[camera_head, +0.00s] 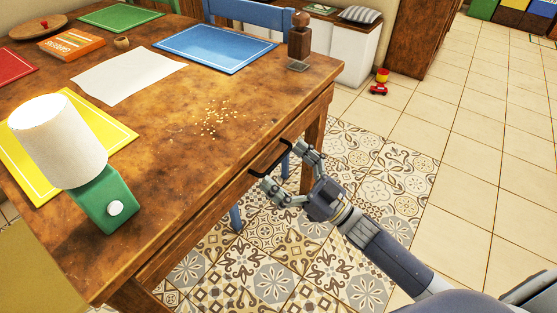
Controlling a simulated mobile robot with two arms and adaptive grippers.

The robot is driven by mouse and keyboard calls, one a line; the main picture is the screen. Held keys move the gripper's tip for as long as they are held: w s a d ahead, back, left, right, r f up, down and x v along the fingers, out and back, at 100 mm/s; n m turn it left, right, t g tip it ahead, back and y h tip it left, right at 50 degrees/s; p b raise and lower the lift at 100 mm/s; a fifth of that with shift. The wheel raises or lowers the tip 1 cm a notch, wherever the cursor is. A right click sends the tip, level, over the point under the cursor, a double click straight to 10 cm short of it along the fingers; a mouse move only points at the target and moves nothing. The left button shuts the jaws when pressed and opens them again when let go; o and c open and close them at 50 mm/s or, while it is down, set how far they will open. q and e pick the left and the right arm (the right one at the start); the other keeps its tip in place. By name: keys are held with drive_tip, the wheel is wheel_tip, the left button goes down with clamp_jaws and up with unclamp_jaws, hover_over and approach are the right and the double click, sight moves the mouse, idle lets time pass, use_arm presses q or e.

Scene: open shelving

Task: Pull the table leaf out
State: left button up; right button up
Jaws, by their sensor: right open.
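The wooden table (200,160) fills the left and middle of the head view. On its right side, below the top's edge, is the leaf's black handle (268,160). The leaf looks flush with the table's side. My right gripper (283,170) is open at the handle, one finger near each end of it. I cannot tell whether the fingers touch the handle. My left gripper is not in view.
A blue chair (250,14) stands behind.

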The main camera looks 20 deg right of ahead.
drive_tip(key=shift+w+a+r, duration=0.25)
drive_tip(key=shift+w+a, duration=0.15)
drive_tip(key=shift+w, duration=0.1)
